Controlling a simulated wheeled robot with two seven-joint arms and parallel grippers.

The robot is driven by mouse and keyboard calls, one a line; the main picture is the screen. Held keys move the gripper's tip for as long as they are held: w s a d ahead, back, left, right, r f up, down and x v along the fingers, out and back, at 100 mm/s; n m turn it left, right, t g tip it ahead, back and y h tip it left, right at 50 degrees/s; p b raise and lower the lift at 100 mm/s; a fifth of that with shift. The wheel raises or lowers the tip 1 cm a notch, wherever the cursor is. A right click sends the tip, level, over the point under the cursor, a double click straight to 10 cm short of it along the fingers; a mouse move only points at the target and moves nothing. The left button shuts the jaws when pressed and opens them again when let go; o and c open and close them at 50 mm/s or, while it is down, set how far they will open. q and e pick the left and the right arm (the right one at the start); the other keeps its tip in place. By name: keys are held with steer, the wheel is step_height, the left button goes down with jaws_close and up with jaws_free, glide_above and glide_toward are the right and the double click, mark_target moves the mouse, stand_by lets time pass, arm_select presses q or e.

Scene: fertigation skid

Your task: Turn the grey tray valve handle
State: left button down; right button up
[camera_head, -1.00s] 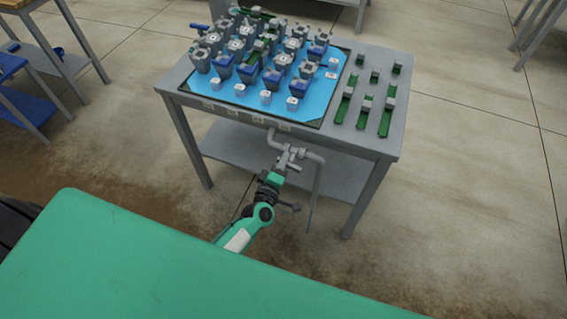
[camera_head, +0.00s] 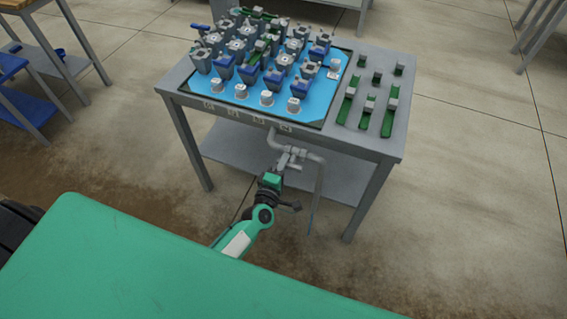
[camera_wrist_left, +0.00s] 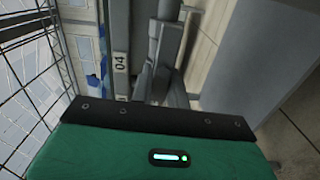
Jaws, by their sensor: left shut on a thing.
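The grey tray valve (camera_head: 297,151) sits on a bent grey pipe (camera_head: 316,158) below the front edge of the table. My left gripper (camera_head: 283,165) reaches up to it from below and is shut on the valve's grey handle. The handle is small and mostly covered by the fingers, so its exact angle is hard to tell. In the left wrist view, grey valve parts (camera_wrist_left: 168,38) show beyond the green gripper body. My right gripper is not in view.
The grey table (camera_head: 365,139) carries a blue tray (camera_head: 312,115) crowded with several pots and small white blocks. Green strips with grey blocks (camera_head: 370,103) lie at its right. A lower shelf (camera_head: 345,182) is behind the pipe. A "04" label (camera_wrist_left: 120,62) shows beside the valve.

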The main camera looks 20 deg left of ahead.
arm_select(q)
steer(key=c, duration=1.4)
jaws_free()
steer(key=shift+o, duration=0.2)
